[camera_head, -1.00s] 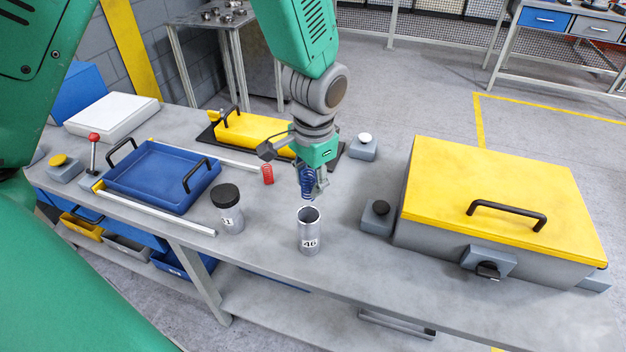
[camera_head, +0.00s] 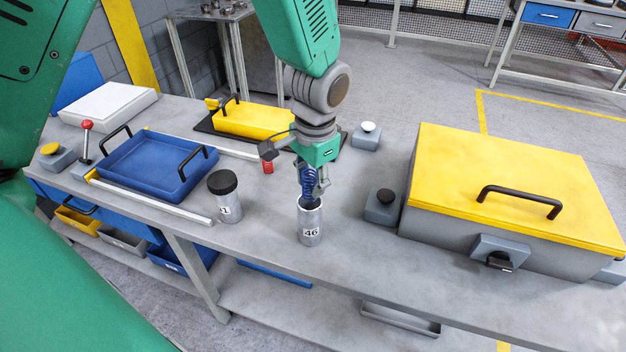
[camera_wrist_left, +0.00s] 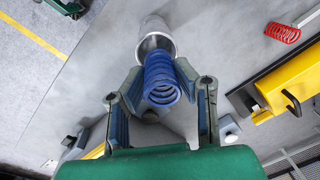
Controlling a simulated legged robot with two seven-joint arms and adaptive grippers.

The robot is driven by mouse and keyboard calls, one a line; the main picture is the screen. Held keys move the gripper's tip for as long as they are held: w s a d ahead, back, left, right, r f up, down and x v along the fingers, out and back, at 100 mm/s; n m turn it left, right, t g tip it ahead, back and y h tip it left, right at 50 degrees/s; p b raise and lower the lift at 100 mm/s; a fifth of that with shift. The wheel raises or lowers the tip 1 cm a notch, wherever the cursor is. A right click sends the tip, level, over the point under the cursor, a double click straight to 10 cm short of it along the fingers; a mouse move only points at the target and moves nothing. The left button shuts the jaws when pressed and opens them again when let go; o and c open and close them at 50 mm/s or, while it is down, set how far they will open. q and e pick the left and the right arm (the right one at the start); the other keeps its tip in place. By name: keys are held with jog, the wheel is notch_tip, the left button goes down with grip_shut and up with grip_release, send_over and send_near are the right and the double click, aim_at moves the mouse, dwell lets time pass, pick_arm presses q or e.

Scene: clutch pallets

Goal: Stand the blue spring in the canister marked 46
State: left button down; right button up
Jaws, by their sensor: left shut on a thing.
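The blue spring (camera_head: 308,184) is upright in my left gripper (camera_head: 313,188), which is shut on it. The spring's lower end is at the open mouth of the canister marked 46 (camera_head: 311,226), a grey metal cylinder standing on the bench. In the left wrist view the spring (camera_wrist_left: 160,78) lies between the fingers (camera_wrist_left: 160,95), with the canister (camera_wrist_left: 155,38) just beyond its far end. I cannot tell how far the spring's end is inside the rim. My right gripper is not in view.
A canister with a black lid (camera_head: 224,197) stands left of canister 46. A red spring (camera_head: 267,164) stands behind. A blue tray (camera_head: 150,165) is at left, a yellow-lidded box (camera_head: 515,180) at right. A grey block with a black knob (camera_head: 383,205) sits between canister and box.

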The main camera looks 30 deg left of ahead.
aim_at(310, 200)
pick_arm(q)
jog(key=shift+a, duration=0.1)
jog(key=shift+p, duration=0.45)
jog(key=shift+f, duration=0.25)
jog(key=shift+f+b, duration=0.65)
jog(key=shift+f, duration=0.85)
jog(key=shift+s+f, duration=0.1)
jog(key=shift+s+d+f, duration=0.1)
jog(key=shift+s+d, duration=0.1)
jog(key=c, duration=1.1)
grip_release()
jog(key=shift+f, duration=0.15)
jog(key=shift+c, duration=0.2)
jog(key=shift+w+a, duration=0.1)
jog(key=shift+w, duration=0.05)
jog(key=shift+w+a, duration=0.1)
